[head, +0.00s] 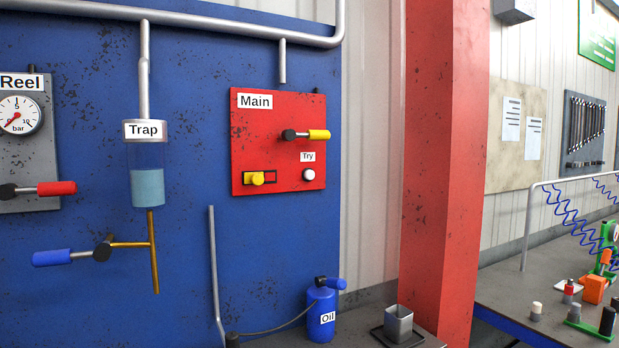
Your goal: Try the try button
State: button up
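The white, round try button (308,174) sits at the lower right of the red Main panel (243,135), just below a small "Try" label (307,156). The panel is fixed on a blue wall board. Above the button is a lever with a yellow handle (319,134), lying horizontal and pointing right. A yellow knob (258,178) sits at the left part of a slot, left of the button. My gripper is not in view. Nothing covers the button.
A blue Oil can (321,314) and a grey open box (398,323) stand below the panel. A red column (443,170) stands to the right. The Trap vessel (147,180) and its blue-handled lever (52,257) stick out at the left.

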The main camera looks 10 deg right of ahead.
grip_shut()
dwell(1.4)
